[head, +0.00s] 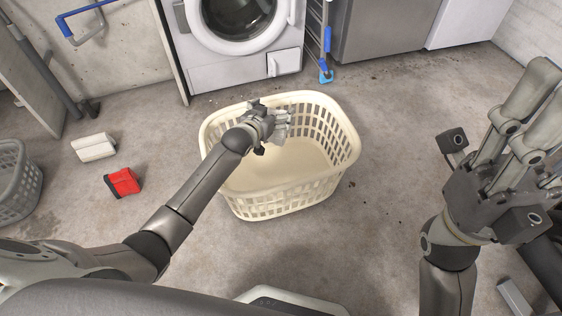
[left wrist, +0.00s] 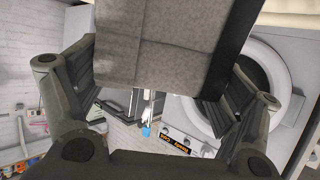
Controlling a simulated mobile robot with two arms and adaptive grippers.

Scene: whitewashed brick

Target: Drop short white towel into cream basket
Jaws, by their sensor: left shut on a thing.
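The cream basket (head: 335,172) stands on the floor in the middle of the head view, an open slatted laundry basket with a bare bottom where I can see it. My left gripper (head: 279,127) is over the basket's opening, toward its back. It is shut on a folded, pale grey-looking towel, which fills the upper middle of the left wrist view (left wrist: 165,50) between the fingers. The towel looks shaded, so I cannot tell if it is white. In the head view the hand largely hides it. My right gripper (head: 540,110) is at the right, its fingers apart and empty.
A white folded cloth (head: 93,147) and a red one (head: 122,182) lie on the floor to the left. A grey basket (head: 18,185) is at the left edge. A washing machine (head: 245,45) and a blue-and-grey drying rack (head: 326,45) stand behind.

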